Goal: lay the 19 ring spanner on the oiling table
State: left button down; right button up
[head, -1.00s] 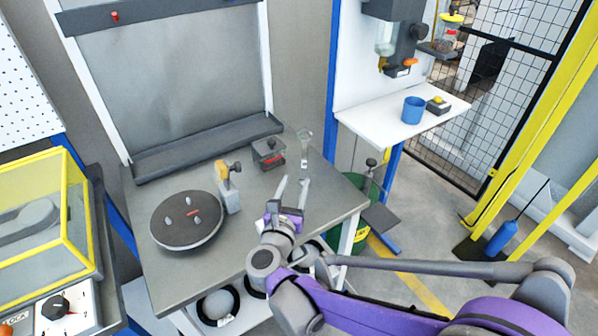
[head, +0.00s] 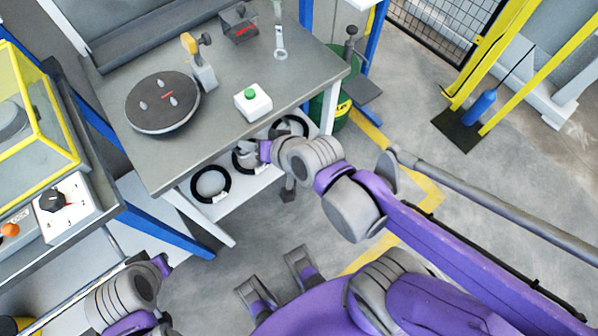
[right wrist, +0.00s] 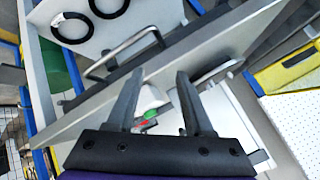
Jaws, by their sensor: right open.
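A grey ring spanner (head: 279,38) lies on the grey workbench (head: 235,125) near its back right edge; its size marking is unreadable. My right gripper (head: 265,151) is at the bench's front edge in the head view, apart from the spanner, with its fingers hidden there. In the right wrist view my right gripper (right wrist: 157,85) is open with nothing between its fingers. My left wrist shows at the bottom left of the head view; its fingers are hidden. Only a white corner of the side table (head: 358,4) shows at the top; I cannot tell whether it is the oiling table.
A white box with a green button (head: 252,102) stands near the bench front; it also shows in the right wrist view (right wrist: 150,118). A dark round plate (head: 162,103), a clamp-like device (head: 202,72) and a dark block (head: 239,23) share the bench. Black rings (head: 211,184) lie on the shelf below.

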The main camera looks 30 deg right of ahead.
jog(key=s+d+f+n+g+h, duration=0.2)
jog(key=s+d+f+n+g, duration=0.2)
jog(key=s, duration=0.5)
jog(key=shift+s+d+f+n, duration=0.3)
jog(key=shift+d+f+n, duration=0.3)
jog(key=shift+n, duration=0.2)
notch_tip(320, 180, up, 7)
jog(key=w+p, duration=0.1)
jog(key=p, duration=0.5)
jog(key=shift+w, duration=0.2)
